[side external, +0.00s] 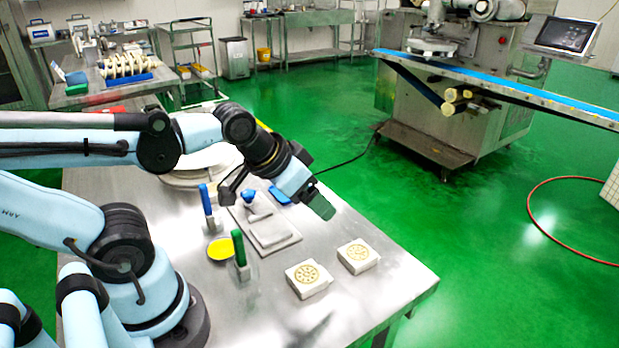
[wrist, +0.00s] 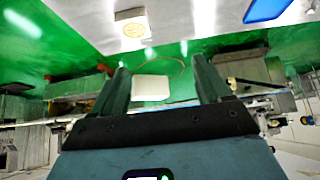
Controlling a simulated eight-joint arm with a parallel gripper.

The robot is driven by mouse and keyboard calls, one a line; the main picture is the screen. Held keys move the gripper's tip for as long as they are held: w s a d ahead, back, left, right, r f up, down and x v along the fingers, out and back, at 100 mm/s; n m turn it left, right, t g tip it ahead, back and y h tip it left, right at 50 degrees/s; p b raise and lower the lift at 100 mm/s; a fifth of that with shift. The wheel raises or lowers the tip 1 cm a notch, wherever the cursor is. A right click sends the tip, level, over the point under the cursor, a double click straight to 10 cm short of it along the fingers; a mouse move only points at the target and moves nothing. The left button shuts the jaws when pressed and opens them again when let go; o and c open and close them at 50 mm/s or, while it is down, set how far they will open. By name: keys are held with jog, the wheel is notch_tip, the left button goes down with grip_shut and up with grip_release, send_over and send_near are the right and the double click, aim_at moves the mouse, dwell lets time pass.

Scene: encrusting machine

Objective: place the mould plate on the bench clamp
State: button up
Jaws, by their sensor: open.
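Two white square blocks, each with a round brown patterned face, lie on the steel bench near its front right: one nearer block (side external: 309,278) and one farther block (side external: 358,256). They look like mould plates; I cannot tell which one is meant. A light grey flat fixture (side external: 268,230) with raised parts and a blue knob (side external: 248,196) lies left of them and looks like the bench clamp. My gripper (side external: 320,208) is open and empty, above the bench and apart from the blocks. In the wrist view my gripper (wrist: 160,74) shows two spread fingers, with one patterned block (wrist: 132,28) beyond them.
Green-handled (side external: 239,248) and blue-handled (side external: 206,200) tools stand upright left of the fixture, with a yellow round dish (side external: 221,249) between them. A blue flat item (side external: 279,195) lies behind the fixture. A conveyor machine (side external: 455,110) stands far off.

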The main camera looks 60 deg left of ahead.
dwell(0.3)
jog(key=g, duration=0.7)
send_over(216, 188)
jog(key=f, duration=0.2)
notch_tip(216, 188, down, 11)
jog(key=shift+f, duration=0.1)
jog(key=c, duration=1)
jog(key=shift+o, duration=0.2)
